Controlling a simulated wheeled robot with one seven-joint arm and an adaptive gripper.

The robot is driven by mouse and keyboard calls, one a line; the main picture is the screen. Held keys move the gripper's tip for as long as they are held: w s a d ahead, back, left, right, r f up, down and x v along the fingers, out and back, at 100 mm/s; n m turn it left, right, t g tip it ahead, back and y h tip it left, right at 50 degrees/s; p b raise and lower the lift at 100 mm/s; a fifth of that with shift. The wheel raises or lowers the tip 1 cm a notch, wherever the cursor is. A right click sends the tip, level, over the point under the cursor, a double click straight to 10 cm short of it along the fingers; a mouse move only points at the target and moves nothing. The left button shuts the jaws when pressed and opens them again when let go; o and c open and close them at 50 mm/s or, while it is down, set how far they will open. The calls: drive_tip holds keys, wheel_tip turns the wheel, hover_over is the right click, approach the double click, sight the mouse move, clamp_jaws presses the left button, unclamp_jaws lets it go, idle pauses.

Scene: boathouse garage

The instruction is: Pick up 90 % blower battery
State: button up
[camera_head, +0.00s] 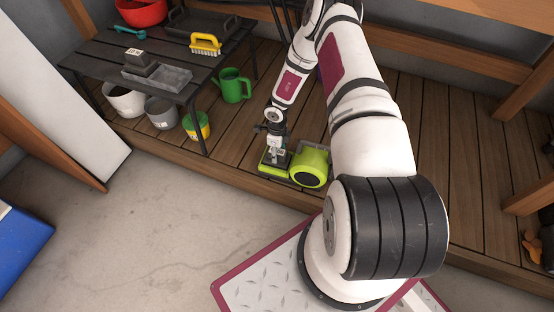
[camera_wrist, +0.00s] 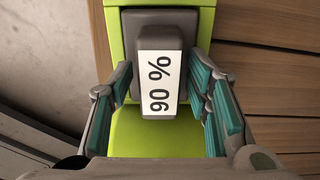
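The battery (camera_wrist: 150,125) is a grey block with a white label reading "90 %". It sits upright in a dark socket (camera_wrist: 122,30) on the lime-green blower (camera_wrist: 160,143). In the head view the blower (camera_head: 311,165) stands on the wooden deck near its front edge. My gripper (camera_head: 274,147) is over the blower's left part, pointing down. In the wrist view my gripper (camera_wrist: 160,75) is open, with one teal-padded finger on each side of the battery. The fingertips are close to its sides; contact is not clear. In the head view the gripper mostly hides the battery.
A dark table (camera_head: 100,52) at upper left bears a labelled dark block (camera_head: 140,64), a grey tray (camera_head: 172,78) and a yellow brush (camera_head: 206,43). A green watering can (camera_head: 234,86) and several buckets stand nearby. Wooden posts are at right.

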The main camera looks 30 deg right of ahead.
clamp_jaws()
drive_tip(key=shift+r, duration=0.1)
